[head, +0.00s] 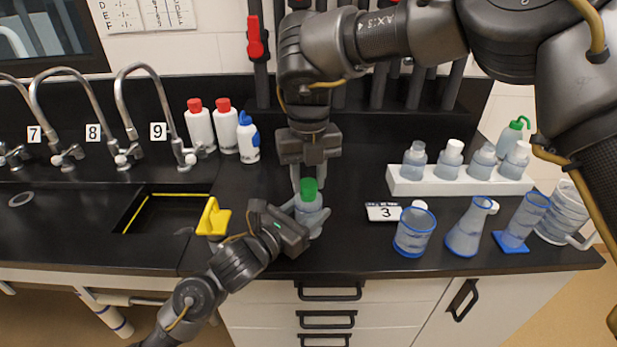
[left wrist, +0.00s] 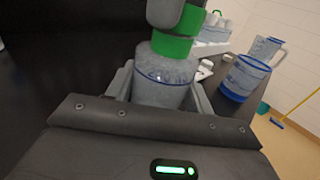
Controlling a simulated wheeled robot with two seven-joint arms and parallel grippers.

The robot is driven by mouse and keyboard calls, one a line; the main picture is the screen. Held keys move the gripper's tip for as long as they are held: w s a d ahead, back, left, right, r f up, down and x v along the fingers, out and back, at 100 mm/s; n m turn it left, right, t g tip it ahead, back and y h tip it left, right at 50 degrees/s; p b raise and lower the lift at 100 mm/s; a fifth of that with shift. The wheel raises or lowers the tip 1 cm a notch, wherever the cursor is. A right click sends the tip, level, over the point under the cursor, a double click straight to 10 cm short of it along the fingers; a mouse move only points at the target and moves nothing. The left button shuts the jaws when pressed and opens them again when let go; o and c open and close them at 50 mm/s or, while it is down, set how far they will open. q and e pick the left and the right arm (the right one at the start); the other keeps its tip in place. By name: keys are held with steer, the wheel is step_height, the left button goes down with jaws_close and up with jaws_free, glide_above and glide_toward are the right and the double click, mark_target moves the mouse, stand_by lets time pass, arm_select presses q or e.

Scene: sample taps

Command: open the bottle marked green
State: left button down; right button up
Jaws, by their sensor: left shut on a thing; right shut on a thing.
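The bottle with the green cap is a clear, bluish one; its body (head: 309,219) stands on the black counter near the front edge. My left gripper (head: 307,212) reaches in from the lower left and is shut around the body, which also shows between its fingers in the left wrist view (left wrist: 162,88). My right gripper (head: 309,172) comes down from above and is shut on the green cap (head: 308,190). In the left wrist view a grey finger partly hides the cap (left wrist: 190,19), and a green band (left wrist: 172,45) shows below it. I cannot tell whether the cap has turned.
To the right stand a label marked 3 (head: 383,212), a blue-rimmed beaker (head: 414,236), a flask (head: 468,230) and a white rack (head: 405,183) of bottles. Red-capped bottles (head: 199,130) stand behind.

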mark_target(308, 183)
steer(key=n, duration=0.5)
steer(key=shift+n, duration=0.4)
steer(key=n, duration=0.2)
steer(key=shift+n, duration=0.4)
steer(key=n, duration=1)
steer(key=shift+n, duration=0.4)
steer(key=shift+r, duration=0.25)
steer(key=shift+r, duration=0.9)
steer(key=shift+r, duration=2.05)
